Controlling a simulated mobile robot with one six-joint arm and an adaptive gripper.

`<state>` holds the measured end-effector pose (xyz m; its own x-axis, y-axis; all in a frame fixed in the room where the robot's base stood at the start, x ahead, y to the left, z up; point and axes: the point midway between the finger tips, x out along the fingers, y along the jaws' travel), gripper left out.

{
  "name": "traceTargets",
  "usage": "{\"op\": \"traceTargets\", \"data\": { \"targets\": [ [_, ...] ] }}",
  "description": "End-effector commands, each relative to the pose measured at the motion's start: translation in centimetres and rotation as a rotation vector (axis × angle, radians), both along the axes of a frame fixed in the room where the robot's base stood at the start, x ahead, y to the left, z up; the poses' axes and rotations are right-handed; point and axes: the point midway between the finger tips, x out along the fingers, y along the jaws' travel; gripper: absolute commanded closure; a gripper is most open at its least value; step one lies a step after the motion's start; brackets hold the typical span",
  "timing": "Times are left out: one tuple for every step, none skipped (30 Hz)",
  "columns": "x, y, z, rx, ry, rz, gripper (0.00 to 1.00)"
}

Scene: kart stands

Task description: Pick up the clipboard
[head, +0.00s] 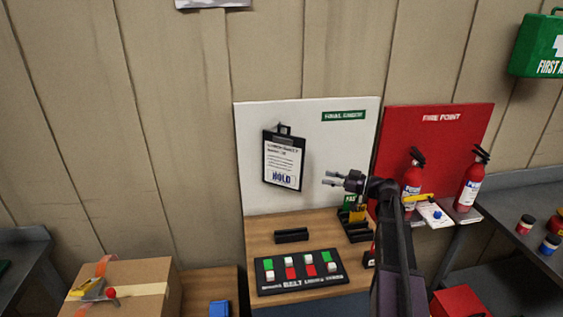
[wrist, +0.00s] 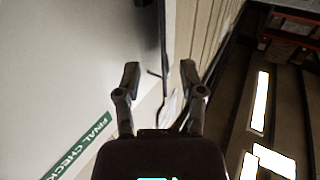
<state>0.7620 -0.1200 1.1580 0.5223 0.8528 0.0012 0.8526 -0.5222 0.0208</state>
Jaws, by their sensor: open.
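The clipboard (head: 284,158) hangs upright from a hook on the white board, with a dark backing and a white sheet marked HOLD. My gripper (head: 326,180) is open and empty, to the right of the clipboard, with its fingertips pointing left towards it. A gap shows between the fingertips and the clipboard's right edge in the head view. In the wrist view, the two fingers of my gripper (wrist: 160,80) are spread apart. A thin dark strip and a pale patch show beyond and between them; I cannot tell for sure whether these are the clipboard.
The white board (head: 255,125) carries a green sign (head: 343,116). Below it, a wooden table (head: 262,232) holds a black tray of red, green and white blocks (head: 300,272) and a black holder (head: 292,236). The red board (head: 440,140) with fire extinguishers stands at the right.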

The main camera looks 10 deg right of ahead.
Motion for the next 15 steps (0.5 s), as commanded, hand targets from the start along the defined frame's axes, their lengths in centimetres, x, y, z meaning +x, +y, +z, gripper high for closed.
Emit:
{"op": "traceTargets", "data": {
  "targets": [
    [0.0, 0.1, 0.0, 0.0, 0.0, 0.0, 0.49],
    [0.1, 0.1, 0.0, 0.0, 0.0, 0.0, 0.49],
    [0.2, 0.3, 0.0, 0.0, 0.001, 0.0, 0.49],
    [0.3, 0.4, 0.0, 0.0, 0.001, 0.0, 0.49],
    [0.4, 0.6, 0.0, 0.0, 0.001, 0.0, 0.49],
    [0.6, 0.8, 0.0, 0.0, 0.001, 0.0, 0.49],
    [0.7, 1.1, 0.0, 0.0, 0.001, 0.0, 0.49],
    [0.9, 1.4, 0.0, 0.0, 0.001, 0.001, 0.49],
    [1.1, 1.8, 0.0, 0.0, 0.001, 0.002, 0.49],
    [1.3, 2.2, 0.0, 0.0, 0.001, 0.002, 0.49],
    [1.5, 2.5, 0.0, 0.0, 0.001, 0.001, 0.49],
    [1.9, 3.0, 0.0, 0.0, 0.001, 0.001, 0.49],
    [2.1, 3.4, 0.0, 0.0, 0.001, 0.002, 0.49],
    [2.3, 3.8, 0.0, 0.0, 0.001, 0.002, 0.49],
    [2.6, 4.2, 0.0, 0.0, 0.001, 0.002, 0.49]
  ]
}}
